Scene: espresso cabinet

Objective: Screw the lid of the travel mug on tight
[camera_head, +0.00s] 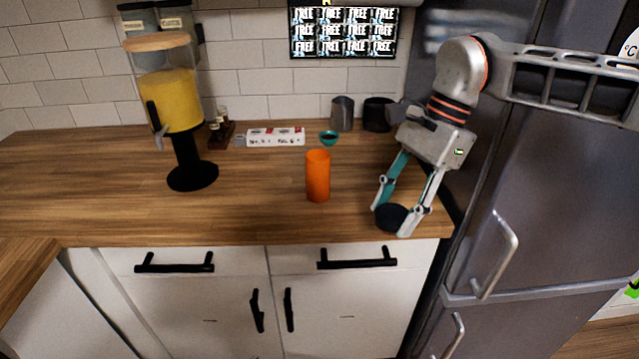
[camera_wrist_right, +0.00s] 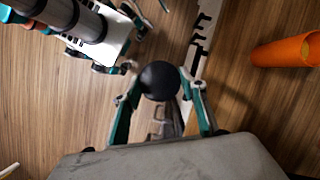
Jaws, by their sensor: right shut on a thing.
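The travel mug (camera_head: 317,177) is an orange cylinder standing upright near the middle of the counter. It also shows at the right of the wrist view (camera_wrist_right: 288,51). My right gripper (camera_head: 391,213) is shut on the round black lid (camera_head: 390,217), at the counter's front right corner. The lid sits between the two fingertips in the wrist view (camera_wrist_right: 160,80). The lid is apart from the mug, to its right. I cannot tell whether the lid touches the counter.
A juice dispenser (camera_head: 186,172) stands on the left of the wooden counter (camera_head: 90,190). A small teal bowl (camera_head: 328,137), a grey pitcher (camera_head: 342,114), a dark cup (camera_head: 377,114) and a white box (camera_head: 276,137) stand behind the mug. The fridge (camera_head: 540,190) borders the right side.

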